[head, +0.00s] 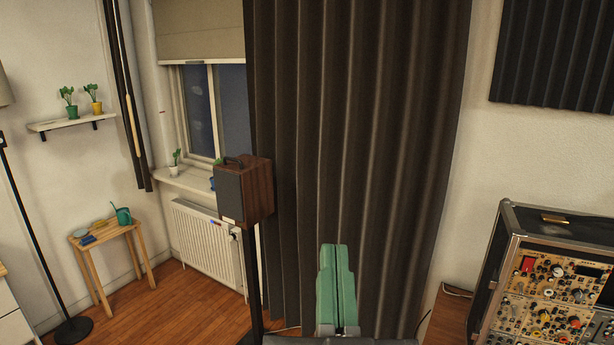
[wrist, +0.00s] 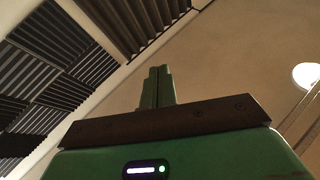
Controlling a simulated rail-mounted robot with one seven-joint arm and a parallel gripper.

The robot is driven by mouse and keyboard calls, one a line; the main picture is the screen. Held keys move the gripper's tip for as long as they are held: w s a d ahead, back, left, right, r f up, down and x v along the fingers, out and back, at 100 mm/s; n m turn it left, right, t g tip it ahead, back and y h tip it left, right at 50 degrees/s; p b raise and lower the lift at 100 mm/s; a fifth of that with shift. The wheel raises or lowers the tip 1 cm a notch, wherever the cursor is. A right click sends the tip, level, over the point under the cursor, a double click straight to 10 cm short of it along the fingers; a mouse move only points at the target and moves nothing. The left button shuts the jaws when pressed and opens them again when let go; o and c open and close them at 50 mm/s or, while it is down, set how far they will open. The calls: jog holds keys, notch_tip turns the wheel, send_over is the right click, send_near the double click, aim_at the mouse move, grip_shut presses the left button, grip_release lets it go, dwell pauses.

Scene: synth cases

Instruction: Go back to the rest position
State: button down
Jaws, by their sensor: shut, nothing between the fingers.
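My gripper (wrist: 160,70) shows in the wrist view as two green fingers pressed together above a brown crosspiece. It is shut and holds nothing. It points up toward the wall and ceiling, with no object near its tips. In the head view, a green part of my arm (head: 337,290) stands upright at the bottom centre, in front of the dark curtain.
A synth case (head: 548,298) stands at the lower right. A speaker (head: 245,190) on a black stand is left of my arm. The dark curtain (head: 360,130) hangs behind. A wooden stool (head: 107,232) stands at the left. Acoustic panels (wrist: 50,65) show in the wrist view.

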jog(key=s+a+r+n+t, duration=0.2)
jog(key=s+a+r, duration=0.1)
jog(key=s+r, duration=0.3)
notch_tip(320, 180, up, 17)
jog(key=p, duration=1.8)
jog(key=shift+f+y, duration=0.15)
jog(key=shift+y, duration=0.25)
jog(key=shift+d+f, duration=0.1)
